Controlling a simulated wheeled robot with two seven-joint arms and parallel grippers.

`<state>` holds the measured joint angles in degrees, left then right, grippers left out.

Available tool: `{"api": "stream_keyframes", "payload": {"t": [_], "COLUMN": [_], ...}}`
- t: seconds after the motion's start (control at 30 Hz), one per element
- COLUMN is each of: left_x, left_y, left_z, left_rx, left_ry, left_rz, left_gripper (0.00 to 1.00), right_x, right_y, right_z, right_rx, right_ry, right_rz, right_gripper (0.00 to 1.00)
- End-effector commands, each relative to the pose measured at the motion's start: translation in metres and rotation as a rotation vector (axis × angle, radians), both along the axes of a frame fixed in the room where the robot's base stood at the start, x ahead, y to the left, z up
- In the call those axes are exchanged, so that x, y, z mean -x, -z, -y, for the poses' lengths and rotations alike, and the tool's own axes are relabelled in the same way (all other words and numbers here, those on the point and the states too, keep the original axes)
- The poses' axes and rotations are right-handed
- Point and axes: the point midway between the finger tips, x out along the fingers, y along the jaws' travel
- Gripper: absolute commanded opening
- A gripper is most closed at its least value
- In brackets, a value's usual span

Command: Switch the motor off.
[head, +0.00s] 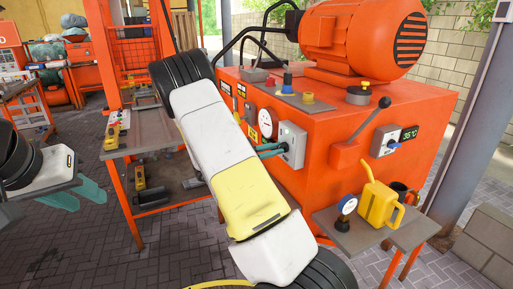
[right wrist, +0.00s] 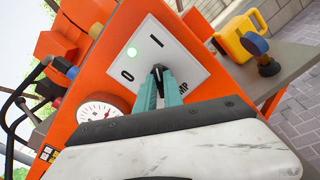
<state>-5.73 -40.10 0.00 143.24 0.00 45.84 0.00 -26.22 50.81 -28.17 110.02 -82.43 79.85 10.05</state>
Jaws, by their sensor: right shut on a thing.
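My right gripper (right wrist: 160,80) is shut on the dark switch knob (right wrist: 158,69) in front of the plate. In the head view the same switch box (head: 293,145) is on the machine's front, with my right gripper (head: 272,151) at its left side. The orange motor (head: 358,38) sits on top of the machine. My left gripper (head: 88,182) is open and empty at the left, away from the machine.
A round gauge (head: 266,122) is left of the switch box. A lever (head: 368,118) and a display reading 35°C (head: 410,134) are right of it. A shelf (head: 150,140) stands left.

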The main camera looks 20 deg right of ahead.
Motion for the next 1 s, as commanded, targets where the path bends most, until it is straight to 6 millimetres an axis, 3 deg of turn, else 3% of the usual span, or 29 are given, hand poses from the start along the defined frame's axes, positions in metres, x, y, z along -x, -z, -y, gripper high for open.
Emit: {"api": "stream_keyframes", "payload": {"t": [0.37, 1.0], "left_x": [0.0000, 0.0000], "left_y": [0.0000, 0.0000], "left_z": [0.0000, 0.0000], "left_rx": [0.000, 0.000], "left_ry": [0.000, 0.000], "left_rz": [0.000, 0.000], "left_gripper": [0.36, 0.36], "right_x": [-0.0005, -0.0030], "right_y": [-0.0001, -0.0001], "right_z": [-0.0003, -0.0009], "right_rx": [0.008, 0.051], "right_ry": [0.000, -0.001], "right_rz": [-0.105, -0.676], "right_gripper": [0.00, 0.00]}}
